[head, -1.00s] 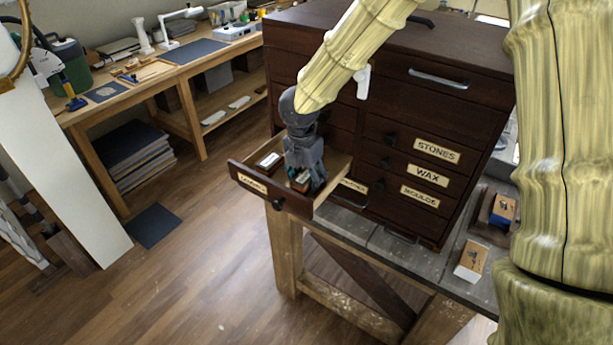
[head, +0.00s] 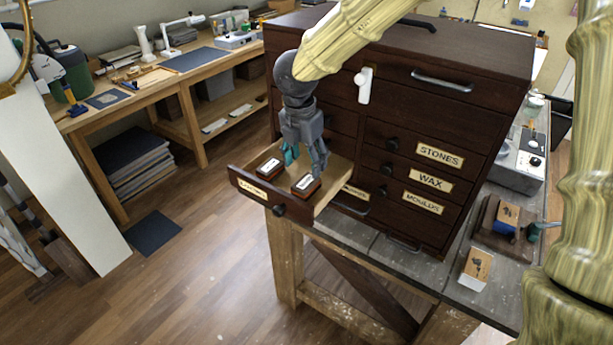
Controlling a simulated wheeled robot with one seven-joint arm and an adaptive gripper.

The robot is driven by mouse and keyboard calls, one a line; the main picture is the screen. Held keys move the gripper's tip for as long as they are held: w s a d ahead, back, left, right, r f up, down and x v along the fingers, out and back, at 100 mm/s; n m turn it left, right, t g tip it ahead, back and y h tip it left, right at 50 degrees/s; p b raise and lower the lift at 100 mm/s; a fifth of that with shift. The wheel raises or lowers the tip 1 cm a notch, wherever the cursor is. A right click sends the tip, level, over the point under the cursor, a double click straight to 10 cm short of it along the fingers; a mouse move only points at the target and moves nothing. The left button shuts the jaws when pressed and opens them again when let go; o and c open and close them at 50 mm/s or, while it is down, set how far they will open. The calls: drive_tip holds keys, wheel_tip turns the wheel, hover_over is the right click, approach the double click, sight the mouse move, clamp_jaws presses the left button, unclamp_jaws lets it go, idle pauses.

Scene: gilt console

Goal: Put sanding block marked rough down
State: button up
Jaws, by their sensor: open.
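My gripper (head: 306,160) is open and empty, pointing down just above the pulled-out drawer (head: 247,200). A small dark brown block with a white label (head: 305,188) sits in the drawer below the fingertips, near the front panel and towards its right side. It looks free of the fingers. A second similar labelled block (head: 268,169) sits to its left in the same drawer. Both labels are too small to read, so I cannot tell by the writing which is marked rough.
The drawer belongs to a dark wooden chest (head: 440,130) with drawers labelled STONES, WAX and MOULDS. The chest stands on a grey-topped bench (head: 365,237). An orange-and-white block (head: 476,265) lies at the bench's right. Open floor lies in front.

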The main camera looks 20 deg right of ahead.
sight(304, 184)
drive_tip(key=r, duration=0.4)
drive_tip(key=shift+s+a+r+b, duration=0.2)
drive_tip(key=shift+b, duration=0.2)
